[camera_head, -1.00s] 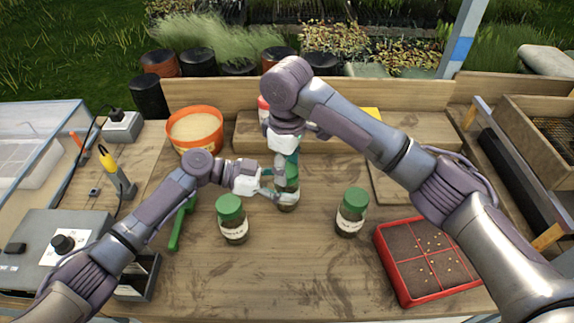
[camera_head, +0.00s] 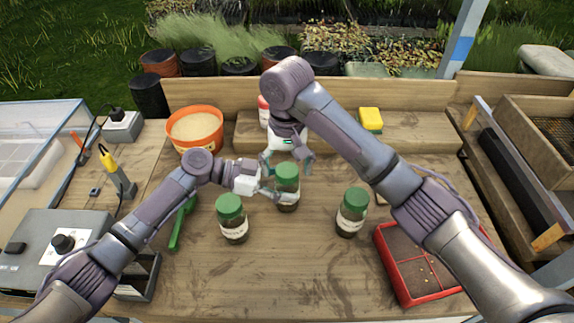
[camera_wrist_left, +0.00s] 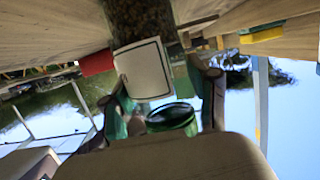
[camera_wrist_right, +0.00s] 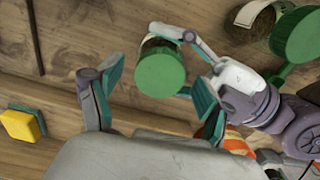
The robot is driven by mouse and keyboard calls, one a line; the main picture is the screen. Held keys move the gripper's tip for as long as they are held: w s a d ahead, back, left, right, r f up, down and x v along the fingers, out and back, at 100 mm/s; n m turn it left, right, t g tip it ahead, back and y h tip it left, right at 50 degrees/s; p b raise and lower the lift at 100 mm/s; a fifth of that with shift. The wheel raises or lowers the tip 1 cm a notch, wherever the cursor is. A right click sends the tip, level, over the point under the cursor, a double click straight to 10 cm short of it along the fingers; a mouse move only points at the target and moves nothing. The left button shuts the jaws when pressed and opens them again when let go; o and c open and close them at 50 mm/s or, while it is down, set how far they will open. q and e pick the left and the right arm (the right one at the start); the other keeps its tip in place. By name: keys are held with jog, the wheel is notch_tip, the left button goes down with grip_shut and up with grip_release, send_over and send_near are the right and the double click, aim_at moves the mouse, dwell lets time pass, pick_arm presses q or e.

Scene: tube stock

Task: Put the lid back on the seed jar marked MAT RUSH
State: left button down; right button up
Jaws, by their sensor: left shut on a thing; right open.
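The middle jar (camera_head: 288,201) stands on the bench with a green lid (camera_head: 287,173) on its top. I cannot tell whether the lid is fully seated. My left gripper (camera_head: 279,193) is shut on the jar body from the left; its white label (camera_wrist_left: 145,70) is unreadable in the left wrist view. My right gripper (camera_head: 288,162) is open just behind and above the lid. In the right wrist view, the lid (camera_wrist_right: 160,73) lies beyond the spread fingers, with no finger closed on it. Two other green-lidded jars, the left jar (camera_head: 232,220) and right jar (camera_head: 351,212), stand nearby.
A red seed tray (camera_head: 404,296) lies at front right. An orange bowl (camera_head: 195,138) and a yellow sponge (camera_head: 371,119) are at the back. A green tool (camera_head: 177,232) lies left of the jars. The bench front centre is clear.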

notch_tip(320, 180, up, 12)
dwell(0.5)
pick_arm(q)
jog(key=shift+c, duration=1.2)
grip_release()
jog(key=v, duration=1.2)
jog(key=shift+r, duration=0.1)
pick_arm(e)
jog(key=shift+r, duration=0.1)
